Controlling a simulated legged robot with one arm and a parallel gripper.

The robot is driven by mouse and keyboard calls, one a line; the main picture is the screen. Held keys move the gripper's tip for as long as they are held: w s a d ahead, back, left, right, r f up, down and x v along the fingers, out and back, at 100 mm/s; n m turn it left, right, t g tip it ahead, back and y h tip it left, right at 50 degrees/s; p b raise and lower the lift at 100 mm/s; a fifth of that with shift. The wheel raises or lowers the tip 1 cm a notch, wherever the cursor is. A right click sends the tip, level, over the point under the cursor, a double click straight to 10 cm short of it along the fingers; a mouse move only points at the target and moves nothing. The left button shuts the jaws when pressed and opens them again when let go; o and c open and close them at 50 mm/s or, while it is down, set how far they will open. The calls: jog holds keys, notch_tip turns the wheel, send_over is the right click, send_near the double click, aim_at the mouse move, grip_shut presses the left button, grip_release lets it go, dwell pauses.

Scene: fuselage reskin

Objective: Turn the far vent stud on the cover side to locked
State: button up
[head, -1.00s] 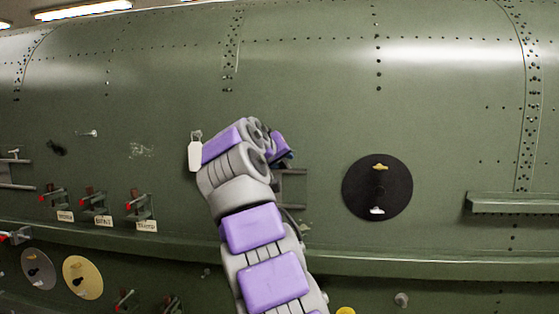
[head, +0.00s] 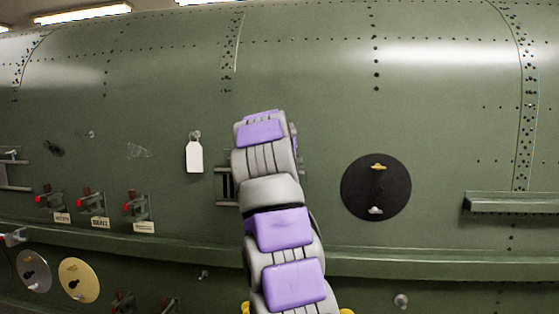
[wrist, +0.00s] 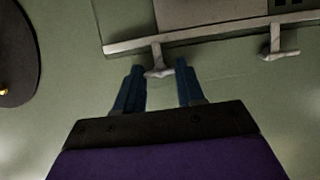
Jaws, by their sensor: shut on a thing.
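The vent (wrist: 225,25) shows at the top of the wrist view as a pale rail with a dark slotted panel behind it; in the head view its slotted edge (head: 226,185) shows left of my arm. A pale T-shaped vent stud (wrist: 158,72) sits at the rail on the side nearer the black disc. Its short crossbar lies roughly level in the wrist view. A second similar stud (wrist: 280,54) is to the right. In the head view my arm hides the fingers and studs.
A black disc (head: 376,187) with two small latches is right of my arm. A white tag (head: 194,156) hangs left of it. Red-handled levers (head: 138,205) with labels stand further left. A ledge (head: 430,265) runs below, and a bracket (head: 510,203) juts at right.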

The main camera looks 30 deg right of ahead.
dwell(0.4)
jog(key=o, duration=0.8)
jog(key=shift+w, duration=0.1)
jog(key=shift+c, duration=0.2)
jog(key=shift+a, duration=0.1)
jog(key=b+v, duration=0.1)
jog(key=v, duration=1.6)
jog(key=shift+a+b, duration=0.2)
jog(key=shift+b, duration=0.15)
